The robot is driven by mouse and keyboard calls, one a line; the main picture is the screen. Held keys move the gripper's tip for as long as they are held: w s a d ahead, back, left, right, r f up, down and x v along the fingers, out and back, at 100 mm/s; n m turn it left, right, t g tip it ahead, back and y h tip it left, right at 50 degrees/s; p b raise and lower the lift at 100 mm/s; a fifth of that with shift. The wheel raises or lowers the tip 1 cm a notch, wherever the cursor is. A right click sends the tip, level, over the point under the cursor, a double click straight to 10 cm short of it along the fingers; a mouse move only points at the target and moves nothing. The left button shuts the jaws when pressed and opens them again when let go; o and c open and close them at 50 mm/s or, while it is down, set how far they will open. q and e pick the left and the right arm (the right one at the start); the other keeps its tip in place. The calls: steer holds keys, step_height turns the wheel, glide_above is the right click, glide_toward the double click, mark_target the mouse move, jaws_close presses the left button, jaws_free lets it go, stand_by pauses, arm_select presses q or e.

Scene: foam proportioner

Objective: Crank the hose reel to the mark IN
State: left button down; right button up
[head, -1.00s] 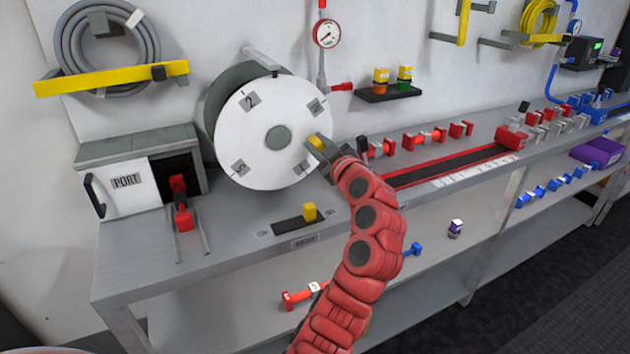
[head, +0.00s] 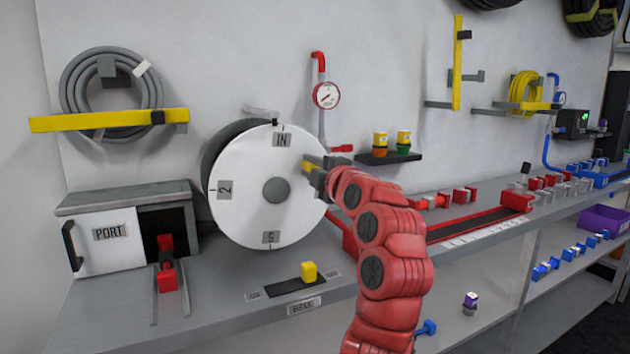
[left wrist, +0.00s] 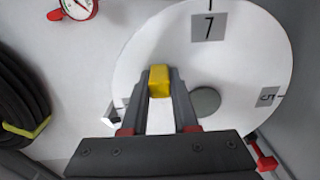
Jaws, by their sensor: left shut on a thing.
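The hose reel (head: 240,215) is a white disc with a grey hub on the wall side of the bench. Its IN plate (head: 282,140) is near the top, slightly right of the small dark pointer (head: 275,122) above the rim. The 2 plate is at the left and the 5 plate at the bottom. My left gripper (head: 313,172) is shut on the yellow crank knob (head: 307,167) at the disc's upper right. The left wrist view shows the knob (left wrist: 160,80) between both fingers (left wrist: 160,95). My right gripper is out of view.
A yellow brake knob (head: 309,271) stands in a black slot on the bench in front of the reel. A red-edged track (head: 470,225) lies right of my arm. A gauge (head: 326,95) hangs above.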

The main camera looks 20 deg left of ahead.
arm_select(q)
steer(key=shift+s+a+r+n, duration=0.3)
steer(key=shift+r+n, duration=0.1)
steer(key=shift+n, duration=0.5)
steer(key=c, duration=0.7)
jaws_free()
steer(key=shift+r, duration=0.1)
steer(key=shift+p+v, duration=1.35)
steer(key=shift+v, duration=7.4)
